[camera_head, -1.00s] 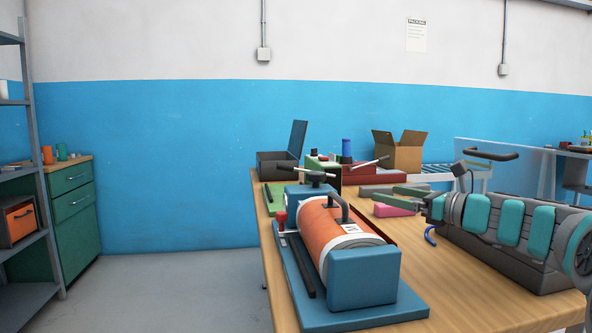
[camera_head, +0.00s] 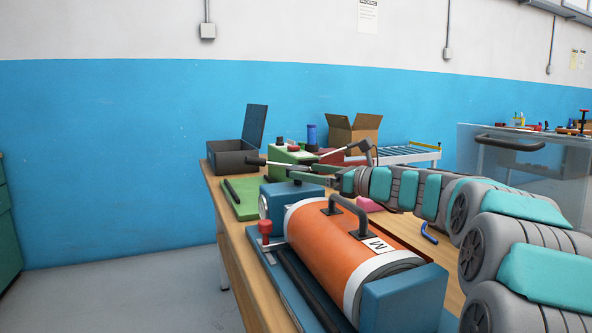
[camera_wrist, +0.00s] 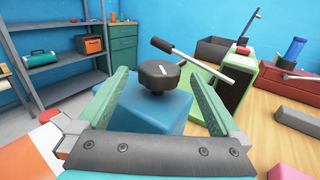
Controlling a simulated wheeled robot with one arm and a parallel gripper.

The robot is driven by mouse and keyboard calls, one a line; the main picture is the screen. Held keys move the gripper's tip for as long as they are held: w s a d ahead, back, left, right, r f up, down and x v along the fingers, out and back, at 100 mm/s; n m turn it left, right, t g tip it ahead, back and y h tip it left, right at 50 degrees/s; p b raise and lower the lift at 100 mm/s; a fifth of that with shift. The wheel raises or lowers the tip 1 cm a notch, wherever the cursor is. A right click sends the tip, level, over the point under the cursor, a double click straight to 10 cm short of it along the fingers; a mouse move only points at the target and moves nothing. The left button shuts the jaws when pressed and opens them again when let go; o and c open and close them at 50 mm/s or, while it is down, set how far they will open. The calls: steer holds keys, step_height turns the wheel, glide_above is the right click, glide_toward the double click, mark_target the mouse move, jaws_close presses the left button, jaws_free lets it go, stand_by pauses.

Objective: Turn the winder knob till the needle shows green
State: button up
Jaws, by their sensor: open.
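The winder stands on the table, with a blue base (camera_head: 405,296) and an orange roll (camera_head: 325,243) under a dark carry handle. Its black lobed knob (camera_wrist: 157,77), with a pale mark on top, sits on the blue end block (camera_wrist: 150,108) in the wrist view. My gripper (camera_wrist: 159,86) is open, its green fingers on either side of the knob with gaps showing; I cannot tell if they are low enough to surround it. In the head view my gripper (camera_head: 303,173) is over the far end block. A pale dial (camera_head: 264,206) shows edge-on there; its needle cannot be read.
A lever (camera_wrist: 198,62) slants just behind the knob, near a green device (camera_wrist: 236,86). A red-topped post (camera_head: 265,228) stands beside the roll. An open black box (camera_head: 233,156), a cardboard box (camera_head: 353,133) and a blue hook (camera_head: 429,233) are also on the table.

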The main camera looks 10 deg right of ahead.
mark_target(298, 167)
steer(key=shift+x, duration=2.05)
steer(key=shift+c, duration=0.2)
steer(key=c, duration=1.3)
steer(key=shift+s+a+r+m+t+h, duration=0.1)
steer(key=shift+r+m+t+h, duration=0.1)
steer(key=shift+m+t+h, duration=0.1)
steer(key=shift+r+m+t+h, duration=0.1)
steer(key=shift+m+t+h, duration=0.7)
steer(key=shift+h, duration=0.2)
steer(key=shift+f+m+h, duration=0.25)
steer(key=shift+m+h, duration=0.25)
steer(key=shift+h, duration=0.1)
steer(key=shift+f, duration=0.1)
steer(key=o, duration=1.3)
steer(key=shift+o, duration=0.2)
